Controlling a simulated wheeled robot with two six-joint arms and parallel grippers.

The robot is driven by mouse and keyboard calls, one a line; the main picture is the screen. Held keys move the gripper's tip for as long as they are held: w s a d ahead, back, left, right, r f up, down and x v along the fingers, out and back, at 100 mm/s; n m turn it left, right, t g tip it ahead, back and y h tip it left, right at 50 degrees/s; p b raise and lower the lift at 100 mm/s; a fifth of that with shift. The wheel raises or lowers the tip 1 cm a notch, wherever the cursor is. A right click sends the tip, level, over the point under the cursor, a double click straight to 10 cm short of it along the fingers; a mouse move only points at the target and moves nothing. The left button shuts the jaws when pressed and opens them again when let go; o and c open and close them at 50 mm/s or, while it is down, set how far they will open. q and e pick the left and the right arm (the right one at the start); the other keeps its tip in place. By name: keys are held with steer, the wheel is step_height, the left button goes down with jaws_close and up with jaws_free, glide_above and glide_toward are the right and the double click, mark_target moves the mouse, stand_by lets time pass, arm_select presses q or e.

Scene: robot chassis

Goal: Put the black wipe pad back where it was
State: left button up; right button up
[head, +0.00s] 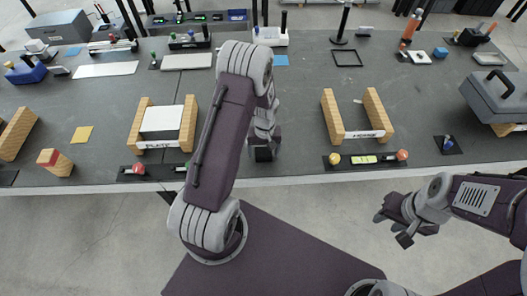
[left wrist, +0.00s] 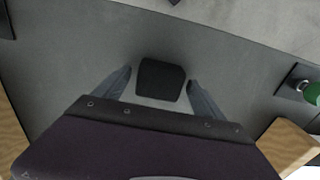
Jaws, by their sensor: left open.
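The black wipe pad (left wrist: 160,80) lies flat on the grey table between the two wooden stands, near the front edge. In the left wrist view it is between the fingertips of my left gripper (left wrist: 160,88), with a gap on both sides. My left gripper (head: 262,152) is open and points down over the table in the head view; a dark patch shows at its tips, but I cannot tell pad from fingers there. My right gripper (head: 393,228) hangs in front of the table, empty, its fingers apart.
A wooden stand with a white plate (head: 162,119) is left of my left arm; a stand labelled HOME (head: 357,134) is right. Indicator strips (head: 366,160) line the front edge. The table between the stands is largely clear.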

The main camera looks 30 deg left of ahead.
mark_target(264, 152)
arm_select(q)
step_height(264, 152, up, 12)
steer(key=s+d+r+m, duration=0.2)
steer(key=s+d+m, duration=0.1)
steer(key=s, duration=0.3)
steer(key=s+d+r+m+t, duration=0.1)
steer(key=s+d+r+m, duration=0.1)
steer(key=s, duration=0.4)
steer(key=shift+s+d+m, duration=0.25)
steer(key=shift+d+m, duration=0.35)
steer(key=shift+d, duration=0.6)
